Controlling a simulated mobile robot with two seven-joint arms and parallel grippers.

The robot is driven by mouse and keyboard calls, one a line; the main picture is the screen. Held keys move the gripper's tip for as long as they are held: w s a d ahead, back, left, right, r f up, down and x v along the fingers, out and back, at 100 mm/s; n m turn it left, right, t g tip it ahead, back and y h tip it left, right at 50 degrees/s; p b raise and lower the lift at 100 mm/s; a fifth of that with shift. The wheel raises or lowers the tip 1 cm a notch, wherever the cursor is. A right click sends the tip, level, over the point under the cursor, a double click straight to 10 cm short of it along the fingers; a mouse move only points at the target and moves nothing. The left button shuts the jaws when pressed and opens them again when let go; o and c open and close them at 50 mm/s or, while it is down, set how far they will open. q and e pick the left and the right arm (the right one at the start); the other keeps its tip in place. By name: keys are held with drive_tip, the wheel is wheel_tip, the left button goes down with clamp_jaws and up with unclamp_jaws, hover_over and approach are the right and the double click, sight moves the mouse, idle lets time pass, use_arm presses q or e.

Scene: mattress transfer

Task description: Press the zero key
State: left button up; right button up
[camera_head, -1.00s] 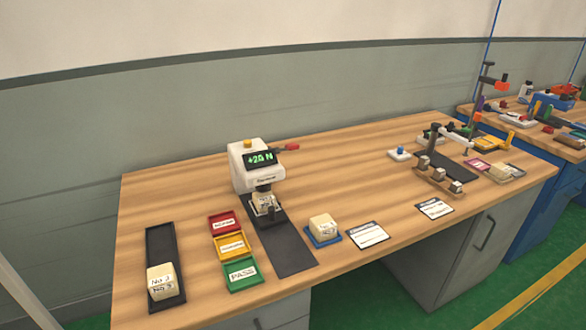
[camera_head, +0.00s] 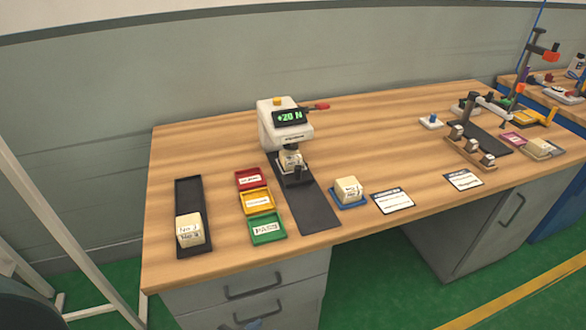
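A white tester (camera_head: 268,128) stands at the back of the wooden bench, with a green display (camera_head: 289,117) that reads about +20 N. A yellow-orange button (camera_head: 277,101) sits on its top, and a red-tipped lever (camera_head: 320,107) sticks out at its right. I cannot tell from the picture which of its controls is the zero key; no label is legible. A cream block (camera_head: 290,160) sits under the tester's press head. Neither of my grippers is clearly in view.
A dark tray (camera_head: 188,193) holds cream blocks at the left. Red, yellow and green trays (camera_head: 267,229) lie beside the tester's black mat (camera_head: 314,210). A block (camera_head: 348,188) on a blue tray, cards (camera_head: 394,201) and a clamp fixture (camera_head: 470,145) are to the right.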

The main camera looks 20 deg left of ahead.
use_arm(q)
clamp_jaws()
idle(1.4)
